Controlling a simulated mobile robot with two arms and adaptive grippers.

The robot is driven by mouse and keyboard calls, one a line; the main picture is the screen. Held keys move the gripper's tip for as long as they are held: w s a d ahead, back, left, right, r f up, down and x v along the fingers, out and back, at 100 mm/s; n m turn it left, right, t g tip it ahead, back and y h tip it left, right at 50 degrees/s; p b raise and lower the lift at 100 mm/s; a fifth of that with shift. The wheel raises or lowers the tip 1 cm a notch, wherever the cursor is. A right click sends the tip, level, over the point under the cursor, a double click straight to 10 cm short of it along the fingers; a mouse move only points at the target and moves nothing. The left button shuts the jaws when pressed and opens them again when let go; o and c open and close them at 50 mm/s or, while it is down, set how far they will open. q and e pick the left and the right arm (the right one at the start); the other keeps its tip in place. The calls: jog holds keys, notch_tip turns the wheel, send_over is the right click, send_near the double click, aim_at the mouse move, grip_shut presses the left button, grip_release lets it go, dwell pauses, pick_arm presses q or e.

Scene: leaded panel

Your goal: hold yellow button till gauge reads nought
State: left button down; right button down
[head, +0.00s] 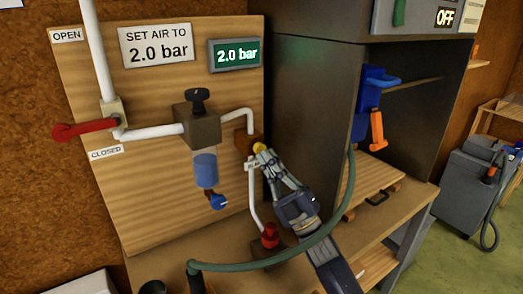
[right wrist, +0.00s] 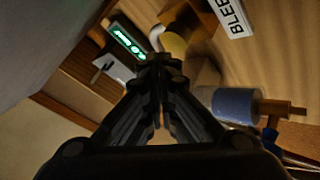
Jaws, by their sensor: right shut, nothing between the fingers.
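The yellow button (head: 259,147) sits on a brown block on the wooden board, by a label partly hidden in the head view. My right gripper (head: 265,157) is shut and empty, its fingertips right at the button. In the right wrist view the fingertips (right wrist: 158,62) overlap the edge of the yellow button (right wrist: 173,44); I cannot tell whether they touch or press it. The green digital gauge (head: 236,55) reads 2.0 bar. It also shows tilted in the right wrist view (right wrist: 128,42). My left gripper is not in view.
A red lever (head: 82,130) points left beside the CLOSED label. A regulator with a black knob (head: 198,99) and blue bowl (head: 205,170) is left of the button. A red knob (head: 269,236) and green hose (head: 320,232) lie near my right arm. A dark cabinet (head: 308,105) stands right.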

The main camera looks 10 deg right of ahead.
jog(key=shift+w+a, duration=0.1)
jog(key=shift+w, duration=0.1)
jog(key=shift+w+a+b, duration=0.1)
jog(key=shift+w+b, duration=0.15)
jog(key=shift+b, duration=0.05)
jog(key=shift+w+a+b, duration=0.15)
jog(key=shift+w+b, duration=0.2)
jog(key=shift+w, duration=0.15)
dwell(0.7)
jog(key=shift+s, duration=0.15)
dwell(2.8)
jog(key=shift+s+d+p, duration=0.3)
jog(key=shift+s+p, duration=0.05)
jog(key=shift+s, duration=0.45)
jog(key=shift+s+d+p, duration=0.25)
jog(key=shift+s+d, duration=0.05)
jog(key=shift+s, duration=0.5)
jog(key=shift+s+d+p, duration=0.3)
jog(key=shift+s, duration=0.45)
jog(key=shift+s+d+p, duration=0.25)
jog(key=shift+s+d, duration=0.05)
jog(key=shift+s, duration=0.5)
